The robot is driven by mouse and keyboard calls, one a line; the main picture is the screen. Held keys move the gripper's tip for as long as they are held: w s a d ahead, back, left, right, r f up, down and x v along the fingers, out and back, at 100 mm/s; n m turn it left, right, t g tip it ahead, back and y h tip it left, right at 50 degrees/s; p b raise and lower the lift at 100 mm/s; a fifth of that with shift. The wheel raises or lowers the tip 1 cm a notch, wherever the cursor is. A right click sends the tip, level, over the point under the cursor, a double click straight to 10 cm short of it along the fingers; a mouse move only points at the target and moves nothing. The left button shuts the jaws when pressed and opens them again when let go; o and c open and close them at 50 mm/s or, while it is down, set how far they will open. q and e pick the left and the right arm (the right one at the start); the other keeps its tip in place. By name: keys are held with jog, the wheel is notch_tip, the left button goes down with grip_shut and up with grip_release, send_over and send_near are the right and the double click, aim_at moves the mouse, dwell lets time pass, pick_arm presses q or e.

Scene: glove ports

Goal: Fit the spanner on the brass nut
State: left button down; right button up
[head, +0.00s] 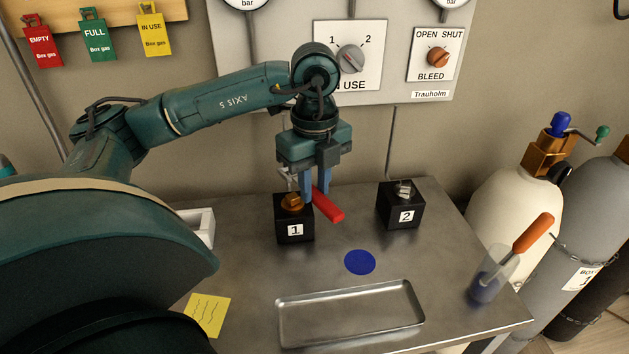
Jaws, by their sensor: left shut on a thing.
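The brass nut (291,202) sits on top of the black block marked 1 (294,232). My left gripper (316,195) points down just right of the nut. It is shut on the spanner, whose red handle (329,207) slants down to the right of the fingers. A small grey metal part shows left of the fingers, above the nut; it looks like the spanner's head, partly hidden. I cannot tell whether it touches the nut. A second black block marked 2 (399,212) carries a silver nut (404,190). My right gripper is not in view.
A blue disc (360,262) and an empty metal tray (352,314) lie on the steel bench (250,275). A clear beaker (493,276) with an orange-handled tool (533,233) stands at the right edge. A yellow note (207,316) lies front left. Gas cylinders (505,209) stand at right.

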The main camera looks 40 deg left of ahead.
pick_arm(q)
jog(key=shift+f+b, duration=0.4)
notch_tip(320, 180, down, 2)
jog(key=shift+f+b, duration=0.1)
jog(key=shift+b, duration=0.75)
jog(key=shift+f+b, duration=0.45)
jog(key=shift+f, duration=0.1)
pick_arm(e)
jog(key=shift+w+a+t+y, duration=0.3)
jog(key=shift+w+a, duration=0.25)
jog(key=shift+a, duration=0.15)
pick_arm(q)
jog(key=shift+r, duration=0.1)
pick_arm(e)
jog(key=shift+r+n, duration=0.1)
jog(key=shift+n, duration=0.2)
